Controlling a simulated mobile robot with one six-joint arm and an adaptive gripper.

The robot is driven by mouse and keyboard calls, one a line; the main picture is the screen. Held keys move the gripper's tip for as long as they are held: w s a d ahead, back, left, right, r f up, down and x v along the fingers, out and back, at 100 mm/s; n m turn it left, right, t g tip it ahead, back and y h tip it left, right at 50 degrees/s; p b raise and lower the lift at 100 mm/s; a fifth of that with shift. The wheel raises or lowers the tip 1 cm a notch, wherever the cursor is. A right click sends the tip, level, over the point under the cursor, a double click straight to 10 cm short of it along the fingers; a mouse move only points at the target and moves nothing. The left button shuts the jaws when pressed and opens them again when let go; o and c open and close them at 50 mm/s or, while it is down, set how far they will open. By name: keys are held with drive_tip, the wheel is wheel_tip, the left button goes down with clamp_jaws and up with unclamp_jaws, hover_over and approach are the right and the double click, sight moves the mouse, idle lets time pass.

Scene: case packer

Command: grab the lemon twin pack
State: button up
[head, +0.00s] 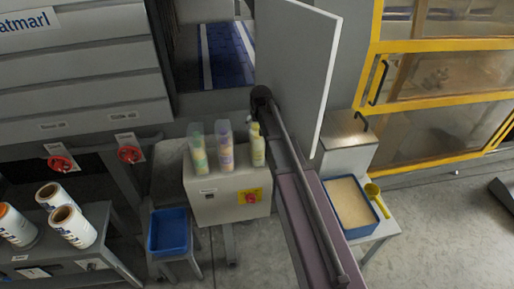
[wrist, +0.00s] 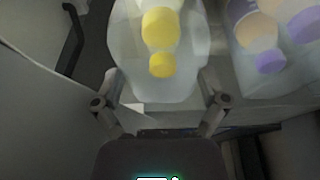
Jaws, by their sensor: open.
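The lemon twin pack (wrist: 160,75) is a clear wrap with yellow-capped bottles. It stands in the wrist view between the spread fingers of my gripper (wrist: 160,98), which is open. I cannot tell whether the fingers touch the wrap. In the head view the pack (head: 258,152) appears as the rightmost of three items on the grey cabinet, its top partly hidden by my arm's dark end.
A purple-capped pack (head: 226,148) stands close beside it, also in the wrist view (wrist: 268,50). Another pack (head: 198,152) stands at the far left of the cabinet (head: 215,205). A white panel (head: 300,60) rises behind at right. A blue bin (head: 168,232) is lower left.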

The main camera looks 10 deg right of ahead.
sight(257, 130)
drive_tip(key=shift+b+x, duration=1.75)
drive_tip(key=shift+x, duration=0.4)
drive_tip(key=shift+a, duration=0.1)
drive_tip(key=shift+r, duration=0.1)
clamp_jaws()
